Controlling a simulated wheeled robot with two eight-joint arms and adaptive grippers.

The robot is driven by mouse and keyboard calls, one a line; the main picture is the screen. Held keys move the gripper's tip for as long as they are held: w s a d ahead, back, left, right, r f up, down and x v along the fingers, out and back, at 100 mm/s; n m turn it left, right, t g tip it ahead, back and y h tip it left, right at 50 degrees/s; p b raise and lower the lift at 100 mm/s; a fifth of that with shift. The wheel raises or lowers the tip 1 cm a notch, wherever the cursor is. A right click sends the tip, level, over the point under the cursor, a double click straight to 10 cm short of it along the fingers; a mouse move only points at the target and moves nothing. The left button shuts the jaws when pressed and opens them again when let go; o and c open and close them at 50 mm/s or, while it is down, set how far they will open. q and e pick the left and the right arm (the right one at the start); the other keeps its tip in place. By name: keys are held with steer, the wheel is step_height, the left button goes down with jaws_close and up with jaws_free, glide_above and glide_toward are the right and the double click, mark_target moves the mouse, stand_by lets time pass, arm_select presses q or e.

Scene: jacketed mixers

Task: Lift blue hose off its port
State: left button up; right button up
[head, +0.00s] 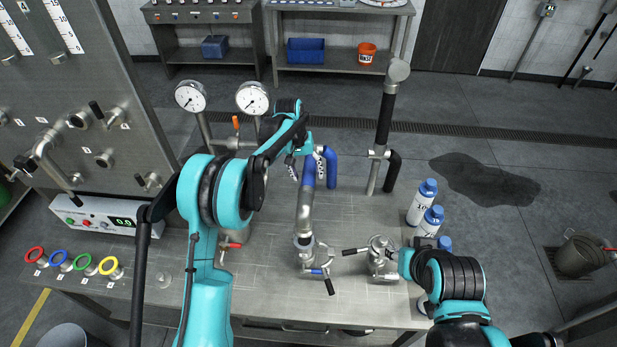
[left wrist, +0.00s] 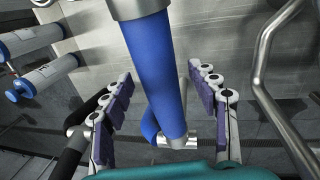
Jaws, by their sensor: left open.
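The blue hose (head: 331,167) stands above the bench as an upright tube with a bend at its top. Its lower end meets a metal pipe and valve (head: 306,215). In the left wrist view the blue hose (left wrist: 155,65) runs down the middle, with a metal collar at the top edge. My left gripper (head: 306,166) is at the upper part of the hose. In the left wrist view my left gripper (left wrist: 165,105) is open, with one padded finger on each side of the hose and gaps visible. My right arm shows at the lower right, but its fingers are not visible.
A black hose (head: 384,120) on a metal pipe stands to the right. White bottles with blue caps (head: 422,200) stand at the bench's right edge. Two gauges (head: 252,98) rise behind my left arm. A lidded metal fitting (head: 380,255) stands at the front right.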

arm_select(q)
steer(key=shift+d+f, duration=0.15)
steer(key=shift+f, duration=0.55)
steer(key=shift+d+f, duration=0.1)
steer(key=shift+f, duration=0.6)
jaws_close()
steer(key=shift+w+r+g+p, duration=0.35)
steer(key=shift+r+g, duration=0.15)
steer(key=shift+r, duration=0.3)
steer(key=shift+w+r+g+p, duration=0.3)
steer(key=shift+r+g+p, duration=0.15)
steer(key=shift+r, duration=0.4)
steer(key=shift+w+r+g+p, duration=0.3)
steer(key=shift+r+g, duration=0.25)
steer(key=shift+r, duration=0.25)
steer(key=shift+w+r+g+p, duration=0.25)
steer(key=shift+r+g+p, duration=0.25)
steer(key=shift+r+p, duration=0.2)
steer(key=shift+f, duration=0.1)
